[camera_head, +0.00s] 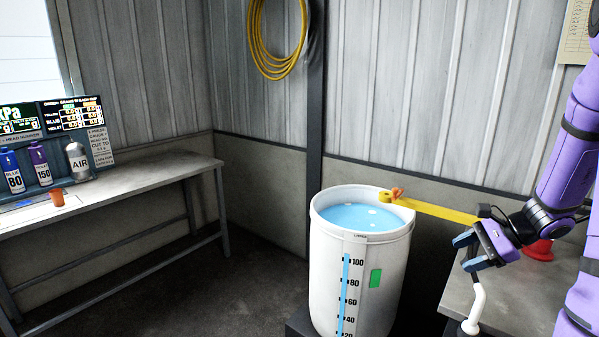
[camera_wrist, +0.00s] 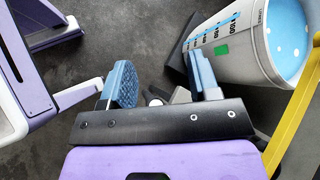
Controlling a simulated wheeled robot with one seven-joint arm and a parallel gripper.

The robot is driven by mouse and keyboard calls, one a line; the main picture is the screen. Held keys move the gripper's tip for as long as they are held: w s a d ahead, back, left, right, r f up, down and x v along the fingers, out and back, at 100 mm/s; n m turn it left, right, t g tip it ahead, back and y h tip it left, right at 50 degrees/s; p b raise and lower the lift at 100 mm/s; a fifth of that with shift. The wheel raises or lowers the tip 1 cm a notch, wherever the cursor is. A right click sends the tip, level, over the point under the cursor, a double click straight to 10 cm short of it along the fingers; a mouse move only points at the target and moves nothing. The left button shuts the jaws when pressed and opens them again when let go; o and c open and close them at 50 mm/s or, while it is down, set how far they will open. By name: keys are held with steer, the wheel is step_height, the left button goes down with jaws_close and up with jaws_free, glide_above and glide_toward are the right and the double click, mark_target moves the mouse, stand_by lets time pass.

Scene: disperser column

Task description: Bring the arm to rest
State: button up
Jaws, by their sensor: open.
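My gripper (camera_head: 470,253) is at the right of the head view, at the end of my purple arm. Its two blue-padded fingers are apart with nothing between them. In the wrist view my gripper (camera_wrist: 162,85) also shows spread and empty, with dark floor beyond it. The fingers are to the right of a white drum (camera_head: 328,262) and apart from it. A white bent handle or pipe (camera_head: 478,305) is just below the fingers in the head view; I cannot tell whether they touch.
The drum holds blue liquid (camera_head: 365,217). A yellow bar (camera_head: 440,210) runs from its rim towards my wrist. A bench (camera_head: 455,295) with a red object (camera_head: 538,250) is at right. Floor between is clear.

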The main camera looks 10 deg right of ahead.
steer(key=s+a+r+n+g+h, duration=0.3)
steer(key=s+a+r+n, duration=0.2)
steer(key=a+r+n, duration=0.7)
steer(key=s+a+r+n+t+h, duration=0.1)
steer(key=s+a+r+n+h, duration=0.1)
steer(key=s, duration=0.4)
steer(key=s+a+r+n+t+h, duration=0.2)
steer(key=s+a+r+n+h, duration=0.1)
steer(key=s+a+r+n, duration=0.2)
steer(key=shift+s+a+r, duration=0.35)
steer(key=shift+s+r, duration=0.1)
steer(key=shift+r, duration=0.65)
